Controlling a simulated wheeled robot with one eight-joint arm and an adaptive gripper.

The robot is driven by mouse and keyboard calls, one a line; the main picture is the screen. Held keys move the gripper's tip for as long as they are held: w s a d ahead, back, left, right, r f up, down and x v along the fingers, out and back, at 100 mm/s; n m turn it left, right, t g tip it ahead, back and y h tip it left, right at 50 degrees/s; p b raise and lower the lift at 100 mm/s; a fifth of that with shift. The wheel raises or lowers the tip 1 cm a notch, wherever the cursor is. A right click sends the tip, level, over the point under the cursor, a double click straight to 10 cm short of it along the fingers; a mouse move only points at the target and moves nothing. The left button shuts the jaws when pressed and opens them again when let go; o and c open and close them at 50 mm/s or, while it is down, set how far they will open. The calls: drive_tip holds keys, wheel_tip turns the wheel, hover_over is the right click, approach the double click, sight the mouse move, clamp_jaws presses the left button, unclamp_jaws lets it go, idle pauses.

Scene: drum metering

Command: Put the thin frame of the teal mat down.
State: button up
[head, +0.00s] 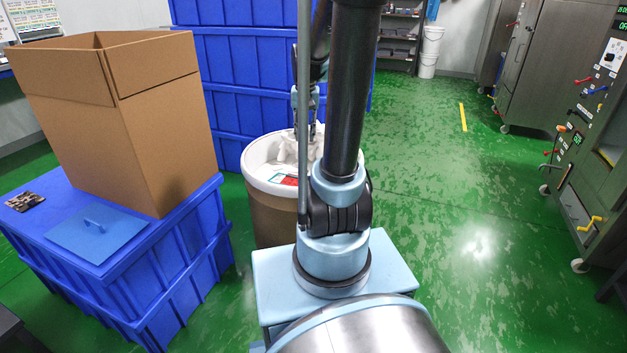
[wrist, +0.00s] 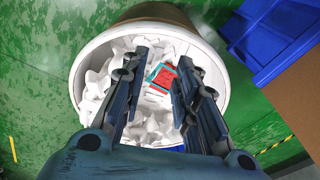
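A small red piece (wrist: 165,78) with a thin teal frame (wrist: 153,72) around it lies among white lumpy filling in the drum (wrist: 84,72). In the head view the red piece (head: 289,181) shows near the drum's (head: 258,187) front rim, partly behind my arm. My gripper (wrist: 162,58) is over the drum, its two dark fingers spread apart. The teal-framed piece appears between and beyond the fingers, nearer the right one in the wrist view. I see nothing clasped. I cannot tell the height of the fingertips above the filling.
Left of the drum, a tall open cardboard box (head: 160,130) and a blue lid with a handle (head: 97,231) sit on blue crates (head: 170,295). More blue crates (head: 240,60) are stacked behind. Grey machines (head: 560,70) stand at right. The green floor between is clear.

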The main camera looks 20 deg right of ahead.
drive_tip(key=s+a+f+n, duration=0.1)
drive_tip(key=s+f, duration=0.1)
drive_tip(key=s, duration=0.9)
drive_tip(key=s+a+f+n+t, duration=0.1)
drive_tip(key=s+f+n, duration=0.1)
drive_tip(key=s, duration=0.9)
drive_tip(key=shift+s+a+f+n, duration=0.25)
drive_tip(key=shift+s+a+n, duration=0.05)
drive_tip(key=shift+s+a, duration=0.1)
drive_tip(key=shift+w+f, duration=0.2)
drive_tip(key=shift+w, duration=0.2)
drive_tip(key=shift+a, duration=0.1)
